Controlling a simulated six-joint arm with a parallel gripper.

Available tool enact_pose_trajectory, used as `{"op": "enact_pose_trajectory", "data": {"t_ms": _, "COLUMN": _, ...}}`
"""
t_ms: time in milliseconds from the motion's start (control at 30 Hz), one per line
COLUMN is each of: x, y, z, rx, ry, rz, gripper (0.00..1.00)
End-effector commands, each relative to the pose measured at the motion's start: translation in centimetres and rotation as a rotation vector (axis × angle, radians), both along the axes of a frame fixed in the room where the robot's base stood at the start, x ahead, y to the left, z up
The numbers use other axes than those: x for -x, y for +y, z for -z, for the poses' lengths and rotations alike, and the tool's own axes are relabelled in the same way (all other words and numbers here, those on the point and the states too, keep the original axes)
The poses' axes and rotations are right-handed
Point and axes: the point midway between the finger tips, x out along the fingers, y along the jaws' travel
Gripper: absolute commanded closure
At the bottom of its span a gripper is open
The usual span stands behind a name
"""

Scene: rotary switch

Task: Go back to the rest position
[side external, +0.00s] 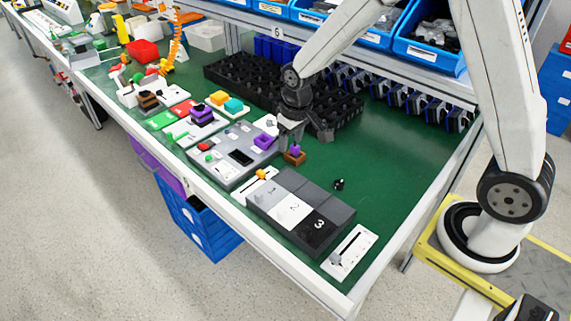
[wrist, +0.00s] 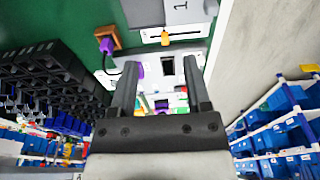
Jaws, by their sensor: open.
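My gripper (side external: 290,135) hangs over the green table, fingers pointing down, above the middle of the work area. It is open and empty; in the wrist view my gripper (wrist: 160,75) shows its two dark fingers apart with nothing between them. A purple knob (side external: 295,151) on a brown square base stands just below and to the right of the fingertips in the side view. The purple knob also shows in the wrist view (wrist: 105,44), left of the fingers. I cannot tell from the side view how large the gap between fingers and knob is.
Grey blocks numbered 1, 2, 3 (side external: 300,212) lie at the table's front. A grey panel (side external: 222,176) with a purple-framed part is left of them. Black bins (side external: 240,80) stand behind. Blue boxes (side external: 425,50) sit on the shelf above. Green table right of the blocks is mostly free.

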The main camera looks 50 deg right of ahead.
Motion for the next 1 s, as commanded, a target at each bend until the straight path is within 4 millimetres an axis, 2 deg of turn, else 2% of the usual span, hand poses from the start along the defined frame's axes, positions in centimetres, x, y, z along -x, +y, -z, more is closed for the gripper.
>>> {"op": "enact_pose_trajectory", "data": {"t_ms": 233, "x": 5.8, "y": 0.0, "z": -2.2, "rx": 0.0, "ry": -0.047, "rz": 0.0, "gripper": 0.38}}
{"op": "enact_pose_trajectory", "data": {"t_ms": 533, "x": 12.4, "y": 0.0, "z": -3.1, "rx": 0.0, "ry": -0.093, "rz": 0.0, "gripper": 0.38}}
{"op": "enact_pose_trajectory", "data": {"t_ms": 700, "x": 14.3, "y": 0.0, "z": -3.2, "rx": 0.0, "ry": -0.106, "rz": 0.0, "gripper": 0.38}}
{"op": "enact_pose_trajectory", "data": {"t_ms": 1000, "x": 14.6, "y": 0.0, "z": -3.1, "rx": 0.0, "ry": -0.108, "rz": 0.0, "gripper": 0.38}}
